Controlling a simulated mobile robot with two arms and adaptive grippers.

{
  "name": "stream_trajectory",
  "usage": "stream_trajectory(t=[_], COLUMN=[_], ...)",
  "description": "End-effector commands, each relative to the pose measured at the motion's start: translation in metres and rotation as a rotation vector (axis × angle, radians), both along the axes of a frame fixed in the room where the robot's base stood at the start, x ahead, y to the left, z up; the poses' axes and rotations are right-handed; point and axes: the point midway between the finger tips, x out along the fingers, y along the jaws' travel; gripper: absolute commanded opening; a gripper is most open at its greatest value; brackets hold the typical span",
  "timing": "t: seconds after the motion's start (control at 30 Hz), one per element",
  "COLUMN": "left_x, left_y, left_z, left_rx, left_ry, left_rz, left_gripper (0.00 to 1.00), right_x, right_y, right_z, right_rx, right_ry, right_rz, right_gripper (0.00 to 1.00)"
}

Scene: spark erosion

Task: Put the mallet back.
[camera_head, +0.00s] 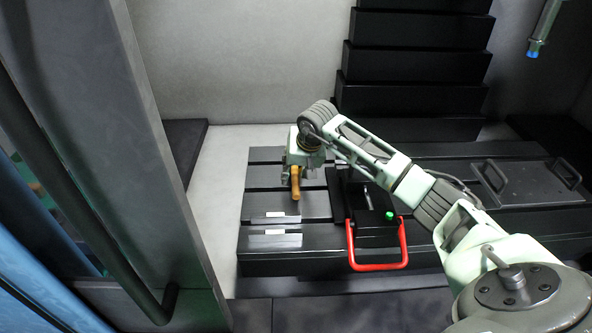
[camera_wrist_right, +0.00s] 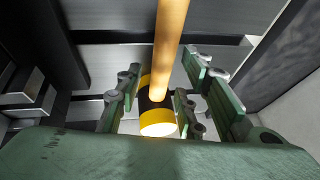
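The mallet has an orange handle (camera_head: 296,184) and a black head with yellow ends. My right gripper (camera_head: 297,170) is above the left part of the dark slotted table (camera_head: 320,238). In the right wrist view, the mallet head (camera_wrist_right: 157,118) lies between the fingers of my right gripper (camera_wrist_right: 158,98), which close in on both its sides. The handle (camera_wrist_right: 168,45) runs away from the head toward the top of that view. The gripper looks shut on the head. The far side of the head is hidden. My left gripper is not in view.
Two small metal blocks (camera_head: 275,240) lie on the table's left part. A dark fixture with a red handle (camera_head: 378,267) and a green button (camera_head: 389,215) stands right of them. A plate with two handles (camera_head: 530,182) is at the right. A grey door (camera_head: 110,120) stands left.

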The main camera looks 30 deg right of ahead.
Motion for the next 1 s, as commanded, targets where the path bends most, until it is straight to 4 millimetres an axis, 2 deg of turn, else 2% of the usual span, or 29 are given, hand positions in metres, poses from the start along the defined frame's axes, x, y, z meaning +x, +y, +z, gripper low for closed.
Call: stream_trajectory(t=[0.07, 0.17, 0.5, 0.63, 0.8, 1.0], left_x=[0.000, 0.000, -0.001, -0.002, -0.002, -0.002], left_y=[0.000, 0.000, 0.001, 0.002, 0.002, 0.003], left_z=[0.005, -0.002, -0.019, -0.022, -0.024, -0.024], left_rx=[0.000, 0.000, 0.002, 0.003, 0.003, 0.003], left_ry=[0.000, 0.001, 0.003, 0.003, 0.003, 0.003], left_rz=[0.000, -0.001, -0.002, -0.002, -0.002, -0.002], left_gripper=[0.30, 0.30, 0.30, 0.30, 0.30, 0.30], right_x=[0.000, -0.004, -0.035, -0.043, -0.049, -0.050], right_y=[0.000, -0.001, 0.002, 0.004, 0.005, 0.005], right_z=[0.005, 0.014, 0.079, 0.098, 0.110, 0.112], right_rx=[0.000, -0.002, -0.002, -0.001, 0.000, 0.000], right_ry=[0.000, -0.004, -0.005, -0.004, 0.000, 0.000], right_rz=[0.000, 0.001, 0.000, 0.000, 0.001, 0.000], right_gripper=[0.35, 0.35, 0.35, 0.35, 0.35, 0.35])
